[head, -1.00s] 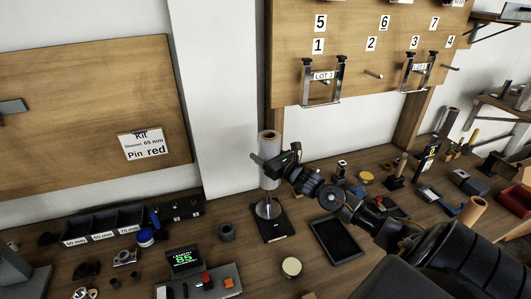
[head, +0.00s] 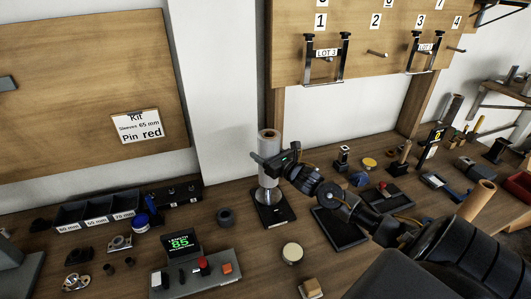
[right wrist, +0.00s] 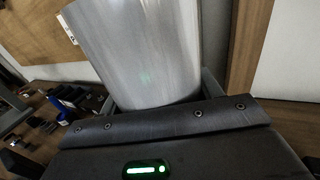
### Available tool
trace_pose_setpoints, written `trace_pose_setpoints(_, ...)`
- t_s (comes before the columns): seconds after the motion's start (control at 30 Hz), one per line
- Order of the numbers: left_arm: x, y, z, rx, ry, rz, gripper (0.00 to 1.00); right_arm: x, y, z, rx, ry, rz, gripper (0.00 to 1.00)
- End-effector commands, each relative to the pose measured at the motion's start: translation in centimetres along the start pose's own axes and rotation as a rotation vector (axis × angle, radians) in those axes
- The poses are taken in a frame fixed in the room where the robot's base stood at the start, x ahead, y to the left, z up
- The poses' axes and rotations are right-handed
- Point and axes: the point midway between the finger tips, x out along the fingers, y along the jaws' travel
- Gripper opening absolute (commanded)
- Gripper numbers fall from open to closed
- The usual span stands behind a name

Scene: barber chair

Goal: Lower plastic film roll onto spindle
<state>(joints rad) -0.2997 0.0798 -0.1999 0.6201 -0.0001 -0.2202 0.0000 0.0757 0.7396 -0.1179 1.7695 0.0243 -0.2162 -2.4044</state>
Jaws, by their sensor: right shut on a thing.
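The plastic film roll (head: 269,145) is a pale, shiny upright cylinder with a brown core showing at its top. My right gripper (head: 268,166) is shut on it from the right side; the roll also fills the top of the right wrist view (right wrist: 148,50). The spindle's black base (head: 273,213) with a metal disc (head: 267,195) stands on the bench directly below the roll. The roll's lower end is at or very near the disc; I cannot tell whether they touch. The spindle rod is hidden. My left gripper is not in view.
A black tray (head: 340,229) lies right of the base. A dark ring (head: 225,216) stands to its left, and a round cream-topped tin (head: 292,253) in front. A control box (head: 196,272) with a display reading 85 is front left. LOT 3 frames hang on the pegboard (head: 375,70) above.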

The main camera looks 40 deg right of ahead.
Motion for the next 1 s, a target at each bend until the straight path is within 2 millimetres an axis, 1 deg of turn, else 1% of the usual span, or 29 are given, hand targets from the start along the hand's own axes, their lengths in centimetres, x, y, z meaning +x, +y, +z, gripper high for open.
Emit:
trace_pose_setpoints(0.03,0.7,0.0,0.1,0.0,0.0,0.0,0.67,0.0,0.0,-0.5,0.0,-0.004,0.0,0.23)
trace_pose_setpoints(0.6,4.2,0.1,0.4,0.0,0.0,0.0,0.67,0.1,-0.1,-4.5,0.0,-0.005,-0.001,0.23)
trace_pose_setpoints(0.8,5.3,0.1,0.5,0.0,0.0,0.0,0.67,0.1,-0.1,-5.8,0.0,-0.004,0.0,0.23)
trace_pose_setpoints(1.0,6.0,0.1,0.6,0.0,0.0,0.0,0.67,0.1,-0.1,-6.5,0.0,-0.004,0.0,0.23)
